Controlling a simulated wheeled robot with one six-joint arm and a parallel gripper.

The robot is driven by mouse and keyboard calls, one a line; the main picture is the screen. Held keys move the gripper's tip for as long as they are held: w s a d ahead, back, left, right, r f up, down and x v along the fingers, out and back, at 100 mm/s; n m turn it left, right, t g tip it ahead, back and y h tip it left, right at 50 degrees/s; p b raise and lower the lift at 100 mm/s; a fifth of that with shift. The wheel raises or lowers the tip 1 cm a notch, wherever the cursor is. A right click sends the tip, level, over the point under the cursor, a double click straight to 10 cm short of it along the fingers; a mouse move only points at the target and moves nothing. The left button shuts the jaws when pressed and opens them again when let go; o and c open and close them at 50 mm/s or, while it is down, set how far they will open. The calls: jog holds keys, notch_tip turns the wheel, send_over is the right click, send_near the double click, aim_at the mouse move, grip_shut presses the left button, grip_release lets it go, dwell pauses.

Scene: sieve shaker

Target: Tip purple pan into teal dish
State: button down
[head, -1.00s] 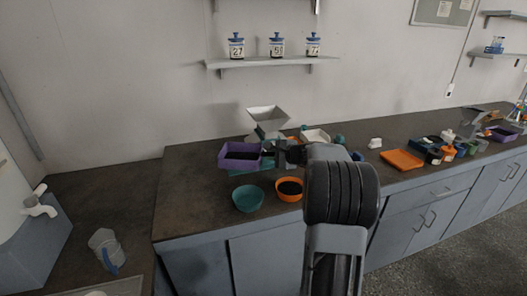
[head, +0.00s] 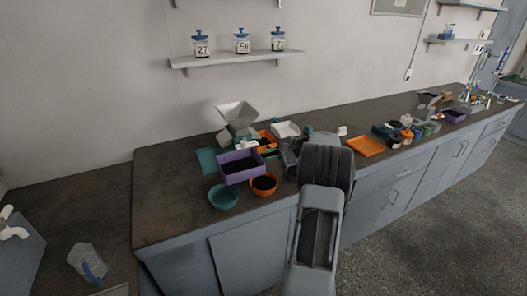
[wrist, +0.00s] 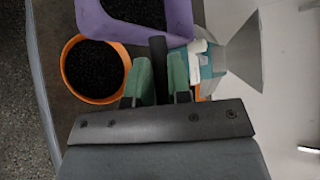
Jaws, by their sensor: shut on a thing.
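The purple pan (head: 244,177) is held up behind and just right of the teal dish (head: 223,198) in the head view. It looks roughly level and has dark grains in it. In the wrist view the purple pan (wrist: 176,28) is at the top, beyond the fingers. My gripper (wrist: 160,72) is shut on the pan's dark handle. In the head view my arm hides most of the gripper. The teal dish looks empty inside; I do not see it in the wrist view.
An orange bowl (head: 264,185) of dark grains stands right of the teal dish; it also shows in the wrist view (wrist: 94,69). A grey hopper (head: 237,114) stands behind. An orange tray (head: 365,147) lies to the right. The counter left of the dish is clear.

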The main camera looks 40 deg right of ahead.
jog(key=r+h, duration=0.1)
jog(key=a+r+n+g+h, duration=0.1)
jog(key=h, duration=0.1)
jog(key=shift+a+r+n, duration=0.1)
jog(key=shift+r+n, duration=0.15)
jog(key=shift+n, duration=0.05)
jog(key=w+a+r+n+g+h+p, duration=0.25)
jog(key=a+r+h+p, duration=0.35)
jog(key=a+r+h, duration=0.3)
jog(key=w+a+f+n+h+b, duration=0.1)
jog(key=a+h+b, duration=0.5)
jog(key=a+b, duration=0.6)
jog(key=shift+w+a+n+g, duration=0.35)
jog(key=shift+w+a+n, duration=0.3)
jog(key=shift+n, duration=0.5)
jog(key=shift+a, duration=0.1)
